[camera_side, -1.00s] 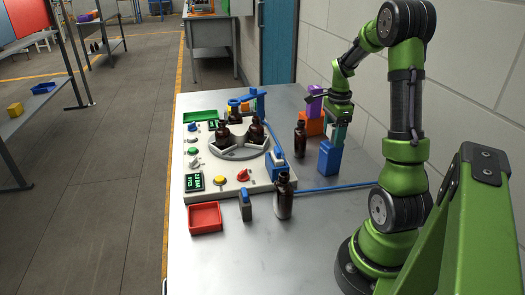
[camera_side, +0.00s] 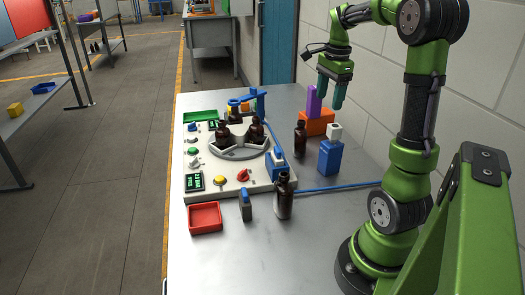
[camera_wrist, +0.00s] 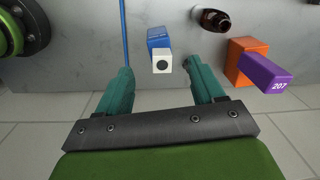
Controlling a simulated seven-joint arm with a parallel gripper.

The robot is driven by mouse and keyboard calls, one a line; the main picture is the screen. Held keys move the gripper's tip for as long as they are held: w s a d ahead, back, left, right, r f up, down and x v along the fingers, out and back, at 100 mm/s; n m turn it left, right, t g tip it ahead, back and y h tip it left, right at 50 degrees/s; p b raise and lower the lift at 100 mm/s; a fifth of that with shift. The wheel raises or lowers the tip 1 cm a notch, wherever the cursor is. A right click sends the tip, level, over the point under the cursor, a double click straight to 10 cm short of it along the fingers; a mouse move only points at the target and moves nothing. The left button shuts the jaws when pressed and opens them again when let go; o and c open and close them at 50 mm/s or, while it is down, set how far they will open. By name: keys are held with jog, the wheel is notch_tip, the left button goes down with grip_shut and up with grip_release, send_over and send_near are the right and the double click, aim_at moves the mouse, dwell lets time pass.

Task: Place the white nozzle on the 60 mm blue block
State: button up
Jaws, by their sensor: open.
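The white nozzle (camera_side: 334,131) is a small white block with a dark round hole in its top. It stands upright on top of the blue block (camera_side: 329,158), on the table right of the bottles. In the wrist view the nozzle (camera_wrist: 162,63) lies between and beyond the fingertips, with the blue block (camera_wrist: 158,37) under it. My gripper (camera_side: 331,92) is open and empty, raised above the nozzle and apart from it. Its teal fingers also show in the wrist view (camera_wrist: 162,78), spread on both sides.
An orange block (camera_side: 316,124) with a purple block (camera_side: 314,101) on it stands just behind the blue block. Brown bottles stand at left (camera_side: 300,139) and nearer the front (camera_side: 284,196). A blue cable (camera_side: 335,187) runs along the table.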

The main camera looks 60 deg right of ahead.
jog(key=w+a+r+n+t, duration=0.1)
jog(key=w+a+n+t, duration=0.1)
jog(key=a+n, duration=0.55)
jog(key=w+a+r+n+t, duration=0.15)
jog(key=a+n, duration=0.25)
jog(key=a, duration=0.7)
jog(key=s+a+f+n+t+y, duration=0.1)
jog(key=s+a+n, duration=0.1)
jog(key=a+n, duration=0.2)
jog(key=s+a+f+n+t+y, duration=0.1)
jog(key=s+a+f+n+t, duration=0.1)
jog(key=a+n, duration=0.3)
jog(key=a, duration=0.3)
jog(key=shift+s+a, duration=0.25)
jog(key=shift+a, duration=0.1)
